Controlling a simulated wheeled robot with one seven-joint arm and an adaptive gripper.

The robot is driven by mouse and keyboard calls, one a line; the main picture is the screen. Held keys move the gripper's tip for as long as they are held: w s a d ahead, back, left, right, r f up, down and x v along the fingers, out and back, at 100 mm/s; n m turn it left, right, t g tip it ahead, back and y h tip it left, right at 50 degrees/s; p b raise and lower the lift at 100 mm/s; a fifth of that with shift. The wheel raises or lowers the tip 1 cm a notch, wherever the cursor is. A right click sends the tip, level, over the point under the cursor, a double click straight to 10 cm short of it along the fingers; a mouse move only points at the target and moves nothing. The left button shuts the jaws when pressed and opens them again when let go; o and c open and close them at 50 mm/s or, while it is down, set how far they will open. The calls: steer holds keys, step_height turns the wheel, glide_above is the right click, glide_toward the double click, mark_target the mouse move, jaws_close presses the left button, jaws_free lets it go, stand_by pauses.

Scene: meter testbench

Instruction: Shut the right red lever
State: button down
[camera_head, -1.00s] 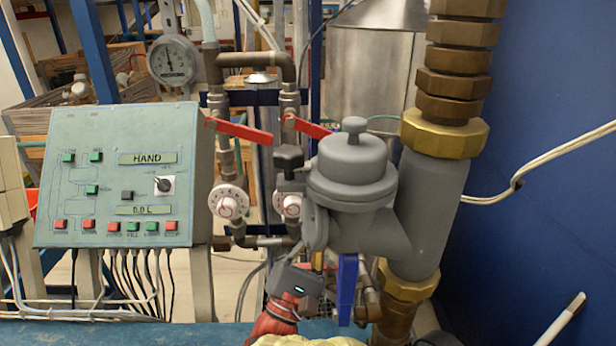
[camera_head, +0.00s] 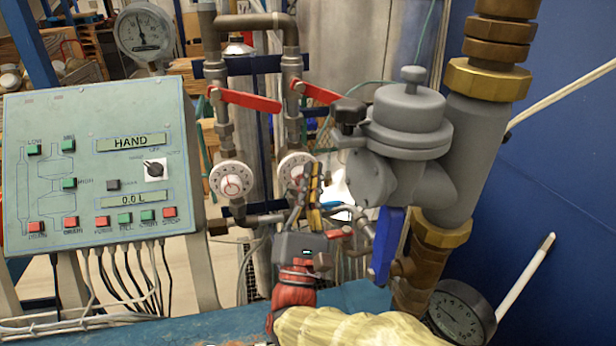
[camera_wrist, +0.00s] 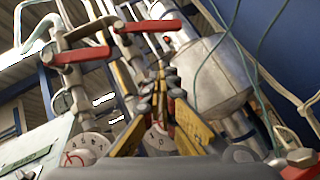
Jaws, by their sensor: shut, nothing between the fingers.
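The right red lever (camera_head: 314,92) sits on the right vertical pipe, below the bent top pipe. It points right and slightly down from its valve, across the pipe, with its far end near a black knob. The left red lever (camera_head: 250,101) sits on the left pipe in a similar pose. In the wrist view, the right lever (camera_wrist: 148,26) is at the top centre and the left lever (camera_wrist: 80,55) is left of it. My gripper (camera_head: 313,172) is shut and empty, pointing up in front of the right dial, below the right lever and apart from it. Its fingertips (camera_wrist: 161,76) also show in the wrist view.
A grey meter body (camera_head: 408,125) with a black knob (camera_head: 350,112) stands close right of my gripper. A blue handle (camera_head: 386,245) hangs below it. Two white dials (camera_head: 232,181) are on the pipes. A control panel (camera_head: 85,185) stands at the left.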

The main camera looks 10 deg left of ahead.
mark_target(324, 96)
steer(key=w+d+r+b, duration=0.1)
steer(key=w+r, duration=0.5)
steer(key=r, duration=0.2)
steer(key=shift+d+b, duration=0.15)
steer(key=shift+b, duration=0.25)
steer(key=shift+w+d+r, duration=0.15)
steer(key=shift+d+r, duration=0.4)
steer(key=shift+r, duration=0.2)
